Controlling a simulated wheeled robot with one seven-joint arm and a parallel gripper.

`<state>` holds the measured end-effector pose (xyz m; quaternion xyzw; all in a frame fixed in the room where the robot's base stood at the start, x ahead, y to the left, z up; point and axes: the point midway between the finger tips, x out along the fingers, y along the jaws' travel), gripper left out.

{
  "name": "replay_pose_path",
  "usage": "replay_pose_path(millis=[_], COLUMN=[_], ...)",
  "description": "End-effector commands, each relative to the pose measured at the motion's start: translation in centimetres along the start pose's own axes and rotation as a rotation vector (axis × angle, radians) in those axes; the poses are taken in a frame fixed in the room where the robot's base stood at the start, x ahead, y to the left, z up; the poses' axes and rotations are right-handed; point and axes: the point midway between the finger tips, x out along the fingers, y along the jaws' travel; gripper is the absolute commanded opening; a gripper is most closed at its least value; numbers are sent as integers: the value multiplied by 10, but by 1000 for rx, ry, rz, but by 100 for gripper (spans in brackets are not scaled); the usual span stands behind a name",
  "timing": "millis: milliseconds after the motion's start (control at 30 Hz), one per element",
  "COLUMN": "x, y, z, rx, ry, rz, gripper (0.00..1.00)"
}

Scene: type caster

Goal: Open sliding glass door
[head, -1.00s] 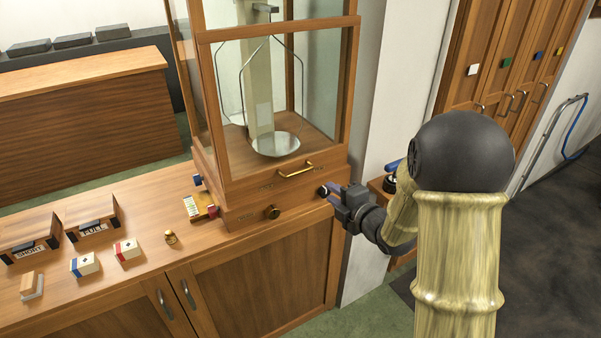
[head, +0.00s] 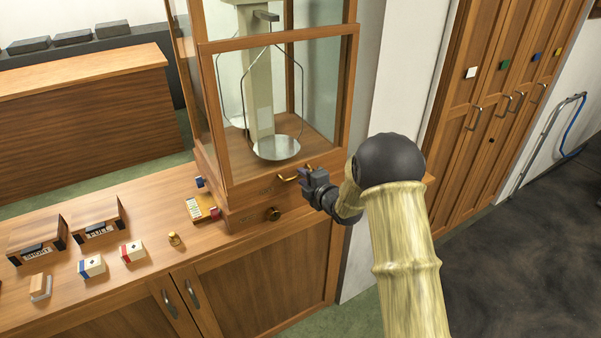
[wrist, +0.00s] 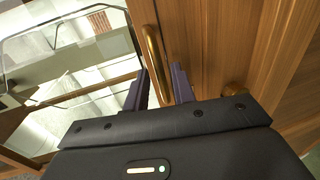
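The sliding glass door (head: 279,38) is a wood-framed pane on the front of a tall glass case. It stands down over the front, with the balance pan (head: 276,147) visible behind the glass. A brass bar handle (head: 288,178) sits on the wood below the pane; it also shows in the wrist view (wrist: 153,55). My gripper (head: 308,176) is at the right part of the handle. In the wrist view its two dark fingers (wrist: 160,88) are apart, with the handle's bar seen between them. Contact with the bar cannot be told.
A round brass knob (head: 273,213) is on the base below the handle. Small boxes, a brass weight (head: 175,240) and a slotted block (head: 199,208) stand on the counter (head: 140,285) to the left. Wooden cabinets (head: 500,80) line the right wall.

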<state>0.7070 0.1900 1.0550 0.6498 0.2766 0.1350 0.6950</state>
Motion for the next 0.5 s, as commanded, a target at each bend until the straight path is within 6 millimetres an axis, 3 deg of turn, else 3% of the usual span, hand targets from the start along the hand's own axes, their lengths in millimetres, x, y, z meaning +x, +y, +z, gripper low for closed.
replay_pose_path(millis=[200, 500], x=[22, 25], y=[1, 0], z=[0, -1], rx=[0, 0], ry=[0, 1], rz=[0, 1], gripper=[26, 26])
